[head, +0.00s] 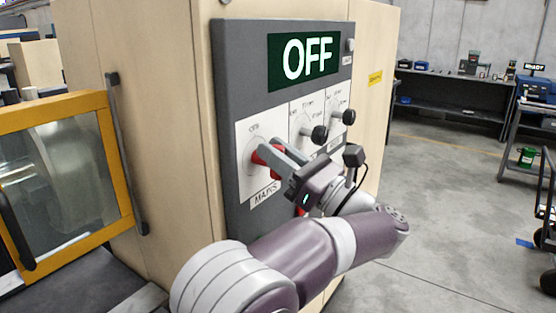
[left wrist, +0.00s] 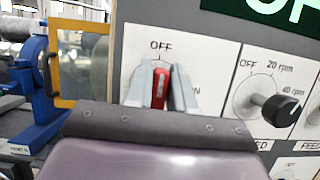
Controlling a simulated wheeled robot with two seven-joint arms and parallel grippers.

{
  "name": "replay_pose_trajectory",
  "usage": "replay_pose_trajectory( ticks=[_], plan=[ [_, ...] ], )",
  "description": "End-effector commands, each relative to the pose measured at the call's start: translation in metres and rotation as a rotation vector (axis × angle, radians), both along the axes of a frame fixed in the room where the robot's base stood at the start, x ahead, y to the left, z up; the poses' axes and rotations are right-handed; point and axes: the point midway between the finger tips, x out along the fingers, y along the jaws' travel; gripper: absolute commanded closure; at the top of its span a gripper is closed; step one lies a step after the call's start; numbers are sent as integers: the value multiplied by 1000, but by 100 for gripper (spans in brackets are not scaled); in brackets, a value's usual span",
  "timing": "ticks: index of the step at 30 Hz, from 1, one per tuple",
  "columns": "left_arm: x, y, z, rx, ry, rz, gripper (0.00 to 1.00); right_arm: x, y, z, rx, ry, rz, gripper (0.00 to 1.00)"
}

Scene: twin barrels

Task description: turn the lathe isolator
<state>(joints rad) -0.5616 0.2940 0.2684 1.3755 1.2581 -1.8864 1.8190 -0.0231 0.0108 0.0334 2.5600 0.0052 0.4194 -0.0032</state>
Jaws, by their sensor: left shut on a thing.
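The lathe isolator is a red handle (head: 259,155) on a white plate marked MAINS, on the dark grey panel (head: 229,62). In the left wrist view the red handle (left wrist: 159,88) stands about upright, pointing towards the OFF mark. My left gripper (head: 268,153) is shut on it, with a grey finger on each side, as the left wrist view shows (left wrist: 160,86). The fingers hide part of the handle and of the dial. The display (head: 306,58) above reads OFF. My right gripper is in neither view.
Two black knobs (head: 320,133) (head: 348,117) are on dials to the right of the isolator. A yellow-framed door (head: 122,170) with a window is at the left. A dark bench (head: 450,108) stands at the back right. The floor (head: 450,200) at right is mostly clear.

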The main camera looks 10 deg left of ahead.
Motion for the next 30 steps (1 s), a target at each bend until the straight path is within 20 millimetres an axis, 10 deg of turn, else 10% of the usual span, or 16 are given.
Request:
replay_pose_trajectory(
  ticks=[18, 30],
  plan=[
    [4, -2, -15, 96, 276, 1, 100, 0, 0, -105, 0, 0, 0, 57],
    [10, -4, -9, 227, 641, 2, 100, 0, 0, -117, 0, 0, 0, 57]
  ],
)
